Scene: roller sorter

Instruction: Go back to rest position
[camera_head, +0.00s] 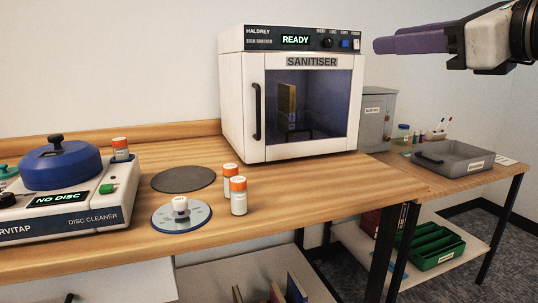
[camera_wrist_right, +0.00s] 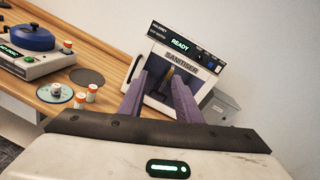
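My right gripper (camera_head: 384,44) is in the air at the upper right of the head view, to the right of the sanitiser (camera_head: 240,100) and about level with its top. Its purple fingers point left and overlap from this side. In the right wrist view the fingers of the right gripper (camera_wrist_right: 162,82) stand apart with nothing between them, so it is open and empty. The sanitiser's door is closed, its display reads READY, and a yellowish item shows behind the glass. My left gripper is not in view.
The disc cleaner (camera_head: 75,223) reads NO DISC, with a blue lid (camera_head: 62,168). Orange-capped bottles (camera_head: 238,198), a dark round mat (camera_head: 184,179) and a disc (camera_head: 178,219) with a white knob lie on the wooden bench. A grey tray (camera_head: 454,160) is on the right table.

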